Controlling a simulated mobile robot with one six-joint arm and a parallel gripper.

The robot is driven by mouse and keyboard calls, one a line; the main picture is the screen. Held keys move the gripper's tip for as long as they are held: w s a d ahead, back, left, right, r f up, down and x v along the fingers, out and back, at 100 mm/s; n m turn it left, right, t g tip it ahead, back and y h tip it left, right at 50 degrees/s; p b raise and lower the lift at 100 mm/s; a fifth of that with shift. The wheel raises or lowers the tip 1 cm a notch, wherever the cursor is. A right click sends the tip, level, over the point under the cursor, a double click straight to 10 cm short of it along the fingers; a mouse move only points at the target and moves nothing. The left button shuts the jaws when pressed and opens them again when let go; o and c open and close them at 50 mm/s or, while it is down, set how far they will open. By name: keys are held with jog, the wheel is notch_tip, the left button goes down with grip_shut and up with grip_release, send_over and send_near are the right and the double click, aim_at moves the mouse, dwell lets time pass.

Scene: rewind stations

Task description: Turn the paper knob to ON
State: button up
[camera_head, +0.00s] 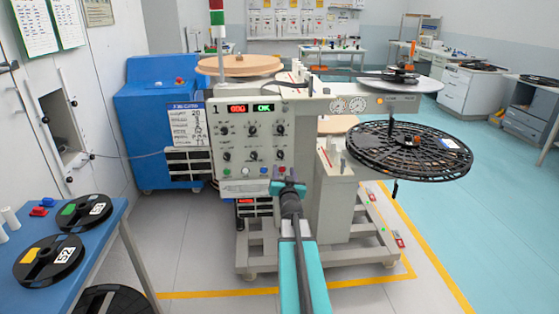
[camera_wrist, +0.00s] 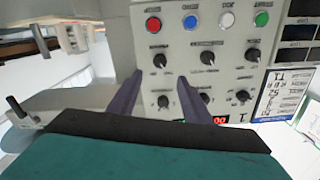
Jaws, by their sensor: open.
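The control panel (camera_head: 251,146) on the grey machine carries two rows of black knobs with tiny labels. I cannot read which knob is the paper knob. In the wrist view the panel is upside down, and one knob (camera_wrist: 163,101) lies between my fingers in the picture, with another knob (camera_wrist: 160,60) just past the fingertips. My gripper (camera_wrist: 160,77) is open and empty, its two dark fingers pointing at the panel. In the head view my gripper (camera_head: 289,186) is in front of the panel's lower right corner. Contact with a knob cannot be made out.
A row of coloured buttons, including a red button (camera_wrist: 153,24) and a green button (camera_wrist: 262,18), sits beside the knobs. A large black reel (camera_head: 410,152) juts out at the right. A blue table (camera_head: 100,225) with spools is at the left. Open floor lies right.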

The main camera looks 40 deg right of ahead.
aim_at(280, 156)
jog(key=shift+x, duration=5.7)
jog(key=shift+c, duration=0.3)
jog(key=c, duration=1)
jog(key=shift+a, duration=0.4)
jog(key=shift+d+r+p, duration=0.2)
jog(key=shift+d+p, duration=0.1)
